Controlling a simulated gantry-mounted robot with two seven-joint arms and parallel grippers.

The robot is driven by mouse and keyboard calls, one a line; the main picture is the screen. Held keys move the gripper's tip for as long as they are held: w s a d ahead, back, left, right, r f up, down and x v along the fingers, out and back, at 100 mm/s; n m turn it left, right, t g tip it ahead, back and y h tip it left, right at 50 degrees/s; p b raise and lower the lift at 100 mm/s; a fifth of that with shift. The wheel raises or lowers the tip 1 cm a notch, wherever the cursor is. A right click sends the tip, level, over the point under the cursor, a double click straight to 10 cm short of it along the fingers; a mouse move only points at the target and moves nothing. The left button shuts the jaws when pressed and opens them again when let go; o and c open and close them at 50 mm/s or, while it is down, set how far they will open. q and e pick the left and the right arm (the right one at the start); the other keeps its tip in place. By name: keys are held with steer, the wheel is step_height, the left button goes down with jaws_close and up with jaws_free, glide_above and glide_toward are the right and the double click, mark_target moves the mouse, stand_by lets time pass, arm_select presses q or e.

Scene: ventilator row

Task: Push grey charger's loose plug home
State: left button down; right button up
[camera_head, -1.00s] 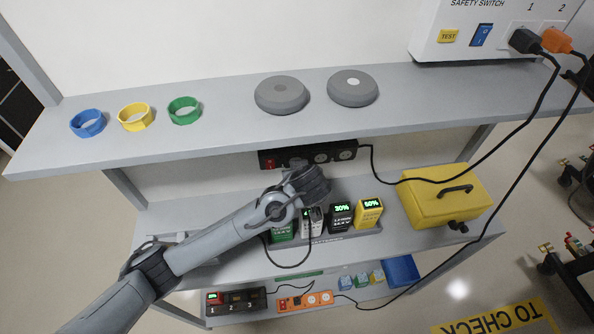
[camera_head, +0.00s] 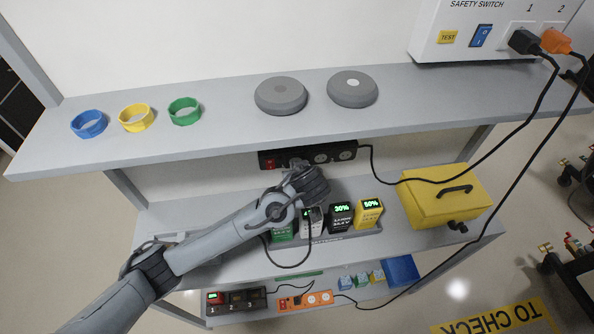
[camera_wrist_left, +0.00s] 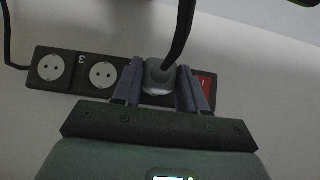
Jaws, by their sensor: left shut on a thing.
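The plug (camera_wrist_left: 158,77) is grey and round, with a dark cable (camera_wrist_left: 182,30) leaving it. In the left wrist view it sits between my left gripper's fingers (camera_wrist_left: 162,92), at the end socket beside the red switch of the black power strip (camera_wrist_left: 77,70). I cannot tell how deep it sits. In the head view my left gripper (camera_head: 299,167) is at the strip, and its wrist hides the plug. The grey charger (camera_head: 345,238) stands on the shelf below, holding several battery packs, partly behind my arm. My right gripper is not in view.
A yellow toolbox (camera_head: 440,200) stands right of the charger. The grey upper shelf (camera_head: 225,125) overhangs the strip and carries coloured rings and two grey discs. The strip's two other sockets in the wrist view are empty.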

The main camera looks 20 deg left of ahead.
arm_select(q)
steer(key=shift+w+a, duration=0.2)
steer(key=shift+w, duration=0.15)
stand_by(0.7)
steer(key=c, duration=0.5)
jaws_free()
steer(key=shift+w, duration=0.1)
steer(key=shift+s+d+r, duration=0.2)
steer(key=shift+s+r, duration=0.1)
steer(key=shift+r, duration=0.1)
steer(key=b+v, duration=0.3)
steer(key=v, duration=0.6)
steer(key=s+f+m+g+h+p, duration=0.25)
steer(key=s+f+m+h, duration=0.2)
steer(key=s+f, duration=0.65)
steer(key=s+a+f+m, duration=0.1)
steer(key=s+a, duration=0.1)
steer(key=s, duration=0.4)
steer(key=s+a+f+m+g+p, duration=0.1)
steer(key=s+a+f, duration=0.1)
steer(key=s, duration=0.4)
steer(key=s+a+f+m+p, duration=0.1)
steer(key=s+a, duration=0.2)
steer(key=s, duration=0.3)
steer(key=shift+f+m, duration=0.35)
steer(key=shift+f, duration=0.05)
